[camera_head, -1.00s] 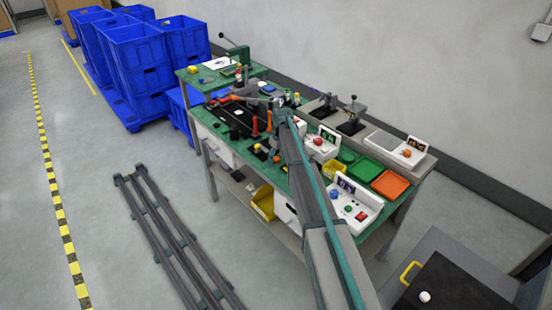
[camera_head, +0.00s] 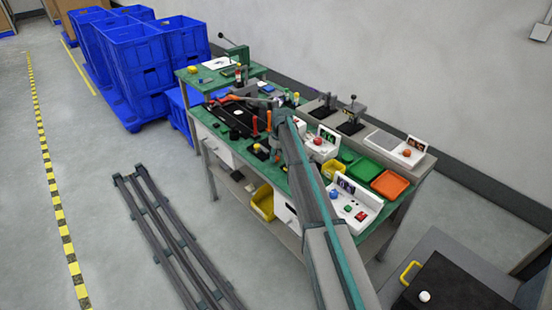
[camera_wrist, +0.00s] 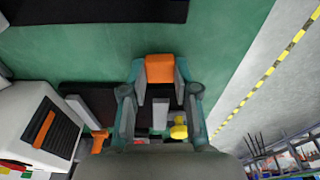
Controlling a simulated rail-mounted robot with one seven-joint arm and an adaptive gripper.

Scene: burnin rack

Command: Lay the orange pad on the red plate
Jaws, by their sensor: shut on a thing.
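My gripper (camera_wrist: 160,72) shows in the wrist view with its two fingers shut on the orange pad (camera_wrist: 160,68). The pad is a small block held between the fingertips, over the green bench top; whether it touches the bench is unclear. In the head view my arm hides most of the gripper and the pad cannot be made out. I cannot identify the red plate with certainty. An orange-red tray (camera_head: 390,184) lies at the near right end of the bench in the head view.
A green tray (camera_head: 363,169) lies beside the orange-red one. White control boxes (camera_head: 355,204) and lever presses (camera_head: 352,113) line the bench. In the wrist view a white box (camera_wrist: 38,125) stands left, with black plates nearby. Green bench surface right of the pad is bare.

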